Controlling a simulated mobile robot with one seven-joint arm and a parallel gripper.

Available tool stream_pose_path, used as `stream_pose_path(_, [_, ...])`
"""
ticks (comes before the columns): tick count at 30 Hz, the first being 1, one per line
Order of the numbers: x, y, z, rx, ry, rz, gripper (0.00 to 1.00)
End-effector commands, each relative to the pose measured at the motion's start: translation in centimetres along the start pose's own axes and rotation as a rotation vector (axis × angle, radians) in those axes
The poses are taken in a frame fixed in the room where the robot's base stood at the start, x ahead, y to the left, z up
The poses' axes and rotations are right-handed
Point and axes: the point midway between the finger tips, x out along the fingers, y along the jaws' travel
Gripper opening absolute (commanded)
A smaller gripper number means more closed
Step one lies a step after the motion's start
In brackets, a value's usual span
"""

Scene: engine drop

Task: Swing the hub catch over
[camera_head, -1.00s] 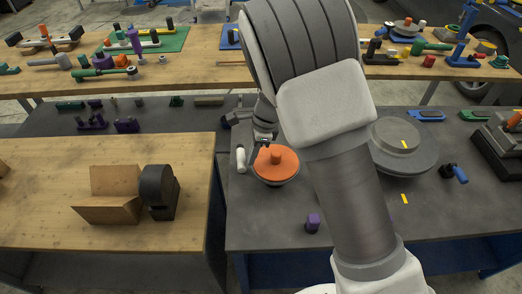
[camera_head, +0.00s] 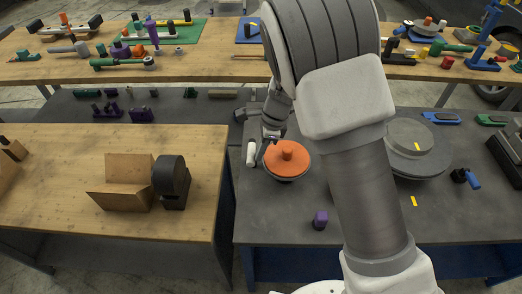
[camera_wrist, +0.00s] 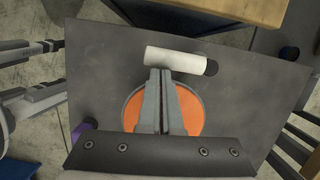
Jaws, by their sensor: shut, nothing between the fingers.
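An orange disc with a raised knob (camera_head: 287,155) sits on a dark round base on the grey table (camera_head: 270,228). The orange disc (camera_wrist: 190,112) also shows in the wrist view, partly covered by my fingers. A white cylinder (camera_head: 251,153) lies beside the disc on its left; in the wrist view the white cylinder (camera_wrist: 187,56) lies just beyond my fingertips, with a dark round end at right. I cannot tell for sure which part is the hub catch. My gripper (camera_head: 262,161) is shut and empty, between the disc and the cylinder; contact is unclear. My gripper (camera_wrist: 160,71) points at the cylinder.
A purple block (camera_head: 320,220) stands near the grey table's front. A large grey round part (camera_head: 418,165) is at right, partly behind my arm. A wooden table (camera_head: 75,205) with a wooden holder and black part stands at left. The back bench (camera_head: 215,68) is crowded.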

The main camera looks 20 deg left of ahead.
Motion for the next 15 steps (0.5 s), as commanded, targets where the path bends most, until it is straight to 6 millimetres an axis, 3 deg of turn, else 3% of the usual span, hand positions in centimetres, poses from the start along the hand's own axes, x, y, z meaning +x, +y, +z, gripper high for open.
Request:
stream_pose_path(2, [-0.5, 0.0, -0.3, -0.001, -0.006, 0.003, 0.0])
stream_pose_path(7, [-2.5, -0.3, -3.3, 0.006, -0.001, -0.002, 0.0])
stream_pose_path(15, [-8.8, -0.2, -3.1, 0.0, 0.0, -0.005, 0.0])
